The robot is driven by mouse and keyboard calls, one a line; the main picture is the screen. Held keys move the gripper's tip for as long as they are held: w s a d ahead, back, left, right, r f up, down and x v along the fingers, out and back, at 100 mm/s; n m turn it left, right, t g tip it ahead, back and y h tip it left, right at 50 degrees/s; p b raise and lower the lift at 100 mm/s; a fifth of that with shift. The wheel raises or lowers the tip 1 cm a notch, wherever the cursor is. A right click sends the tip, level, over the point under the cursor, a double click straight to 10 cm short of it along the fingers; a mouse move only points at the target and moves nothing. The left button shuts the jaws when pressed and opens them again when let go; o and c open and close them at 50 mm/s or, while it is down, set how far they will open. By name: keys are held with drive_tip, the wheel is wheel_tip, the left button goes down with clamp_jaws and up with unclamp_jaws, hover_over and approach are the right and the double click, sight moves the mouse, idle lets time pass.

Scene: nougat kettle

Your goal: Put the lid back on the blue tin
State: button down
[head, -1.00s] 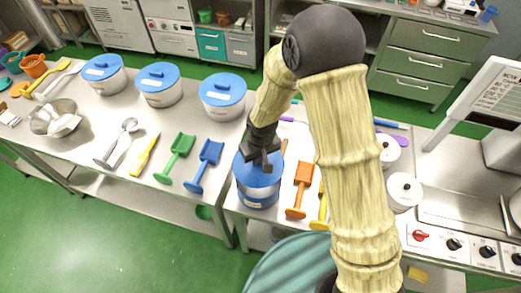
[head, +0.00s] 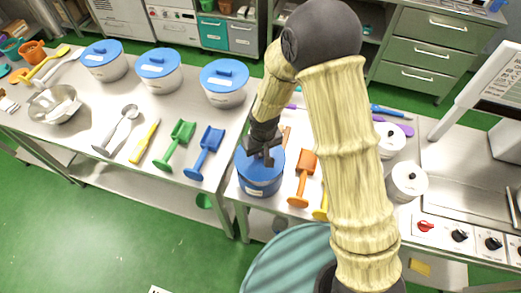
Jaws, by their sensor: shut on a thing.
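The blue tin (head: 260,184) stands on the steel bench near its front edge, left of my forearm. My gripper (head: 264,158) points down over the top of the tin. It is shut on what looks like the blue lid (head: 250,163), at the lid's middle. The lid lies over the tin's mouth, but the fingers hide part of it. I cannot tell whether it is fully seated or slightly above the rim.
An orange scoop (head: 303,178) lies close to the right of the tin. A blue scoop (head: 206,152) and a green scoop (head: 176,145) lie to the left. White tubs with blue lids (head: 224,75) stand behind. A white canister (head: 406,182) stands right of my arm.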

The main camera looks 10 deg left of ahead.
drive_tip(key=shift+f+b, duration=0.9)
drive_tip(key=shift+f, duration=0.4)
drive_tip(key=shift+f+b, duration=0.35)
drive_tip(key=shift+b, duration=0.3)
idle(1.3)
drive_tip(key=c, duration=1.2)
unclamp_jaws()
drive_tip(key=shift+c, duration=0.2)
drive_tip(key=shift+o, duration=0.5)
drive_tip(key=o, duration=0.5)
drive_tip(key=shift+c, duration=0.2)
